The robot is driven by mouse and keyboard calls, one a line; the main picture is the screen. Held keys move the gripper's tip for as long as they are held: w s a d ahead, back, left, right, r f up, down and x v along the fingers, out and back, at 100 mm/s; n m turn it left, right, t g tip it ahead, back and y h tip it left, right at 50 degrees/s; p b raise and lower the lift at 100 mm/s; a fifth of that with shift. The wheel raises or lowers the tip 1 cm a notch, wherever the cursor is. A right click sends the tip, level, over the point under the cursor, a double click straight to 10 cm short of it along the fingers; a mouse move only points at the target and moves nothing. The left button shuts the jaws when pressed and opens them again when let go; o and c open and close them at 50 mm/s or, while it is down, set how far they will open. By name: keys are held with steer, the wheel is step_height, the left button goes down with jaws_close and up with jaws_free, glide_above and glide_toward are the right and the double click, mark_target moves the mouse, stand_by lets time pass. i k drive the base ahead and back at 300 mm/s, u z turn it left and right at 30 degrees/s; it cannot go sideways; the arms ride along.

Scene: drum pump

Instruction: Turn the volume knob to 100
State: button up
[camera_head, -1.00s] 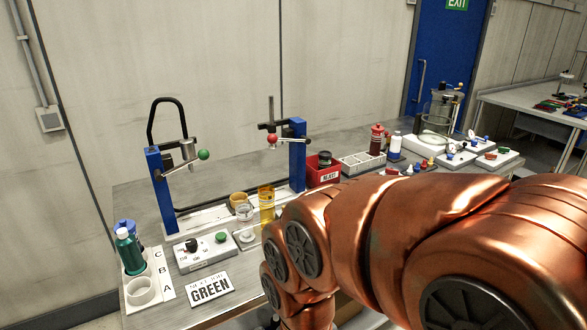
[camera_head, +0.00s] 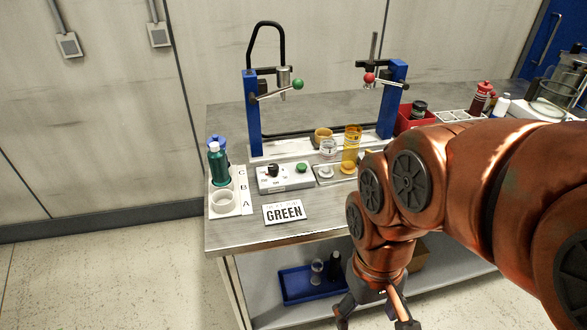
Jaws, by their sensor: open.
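A white control box (camera_head: 285,177) stands on the near left part of the bench. A black knob (camera_head: 273,170) is on the box's left side, and a green button (camera_head: 302,167) is on its right side. The scale markings around the knob are too small to read. My gripper (camera_head: 376,320) hangs low at the bottom of the view, in front of the bench and below its top, to the right of the box. Its fingers are spread and nothing shows between them. It is well apart from the knob.
A "GREEN" sign (camera_head: 284,212) lies in front of the box. A lettered rack (camera_head: 243,190) with bottles and a cup is to its left. Blue posts (camera_head: 252,115) with levers stand behind. Clear and yellow cylinders (camera_head: 351,148) are at right. A blue tray (camera_head: 297,284) sits on the lower shelf.

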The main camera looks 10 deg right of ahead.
mark_target(273, 168)
steer(key=k, duration=1.3)
steer(key=u, duration=0.95)
steer(key=i, duration=1.85)
steer(key=z, duration=0.8)
